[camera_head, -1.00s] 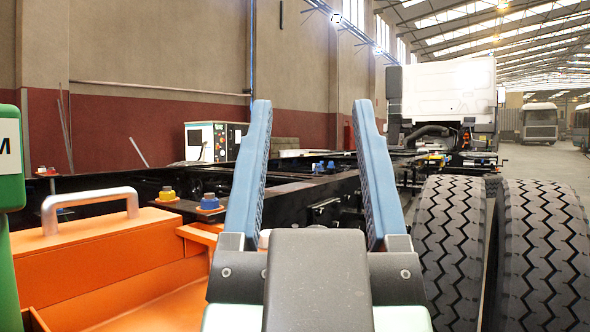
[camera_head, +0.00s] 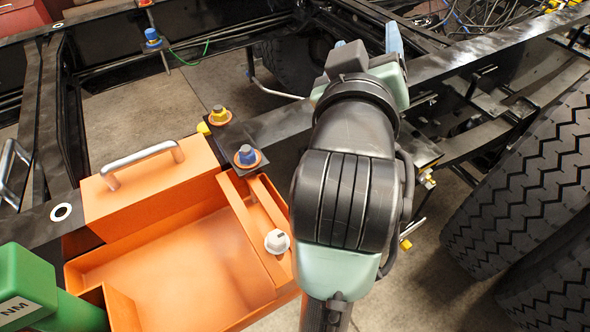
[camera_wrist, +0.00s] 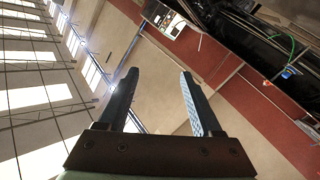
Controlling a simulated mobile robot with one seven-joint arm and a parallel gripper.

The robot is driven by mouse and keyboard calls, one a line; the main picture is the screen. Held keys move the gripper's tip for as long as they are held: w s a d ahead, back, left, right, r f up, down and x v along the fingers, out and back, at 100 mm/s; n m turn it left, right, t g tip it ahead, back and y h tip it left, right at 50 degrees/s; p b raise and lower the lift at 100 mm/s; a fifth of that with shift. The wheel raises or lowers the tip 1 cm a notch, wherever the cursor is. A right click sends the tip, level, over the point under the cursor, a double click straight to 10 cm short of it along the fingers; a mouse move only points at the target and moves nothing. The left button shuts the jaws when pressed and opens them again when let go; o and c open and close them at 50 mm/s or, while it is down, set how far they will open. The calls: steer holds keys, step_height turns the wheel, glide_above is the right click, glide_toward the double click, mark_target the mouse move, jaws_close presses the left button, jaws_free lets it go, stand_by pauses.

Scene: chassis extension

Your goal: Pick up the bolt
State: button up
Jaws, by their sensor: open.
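In the head view, a blue bolt (camera_head: 246,156) stands upright on an orange washer on the dark chassis rail. A yellow bolt (camera_head: 220,115) stands just behind it, and another blue bolt (camera_head: 152,38) is farther off at the upper left. I cannot tell which one the task means. My gripper (camera_head: 368,44) is to the right of these bolts, over the chassis, apart from them and partly hidden by my wrist. In the wrist view, my gripper (camera_wrist: 158,74) is open and empty, pointing at wall and windows. A small blue part (camera_wrist: 288,72) shows at the right there.
An orange toolbox (camera_head: 190,265) with a silver handle sits at the lower left, a grey-white knob-like piece (camera_head: 277,241) on its edge. A green tool (camera_head: 40,290) marked NM is in the corner. Large tyres (camera_head: 530,190) stand at the right. Dark rails cross the back.

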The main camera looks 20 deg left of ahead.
steer(key=a+f+n+g+p, duration=0.1)
steer(key=a+n+g+p, duration=0.3)
steer(key=p, duration=0.6)
steer(key=n+g+h+p, duration=0.2)
steer(key=n+g+p, duration=0.85)
steer(key=p, duration=1.45)
glide_above(276, 235)
steer(key=m+g, duration=0.2)
steer(key=g, duration=0.1)
steer(key=f, duration=0.2)
steer(key=f+b, duration=0.1)
steer(key=f, duration=0.4)
steer(key=shift+s+a+f, duration=0.15)
steer(key=shift+a+f, duration=0.15)
steer(key=shift+f, duration=0.1)
steer(key=shift+d+f+p, duration=0.15)
steer(key=shift+f+p, duration=0.15)
steer(key=shift+f, duration=1.2)
steer(key=shift+d+f+p, duration=0.15)
steer(key=shift+f+p, duration=0.15)
steer(key=shift+f, duration=1.15)
jaws_close()
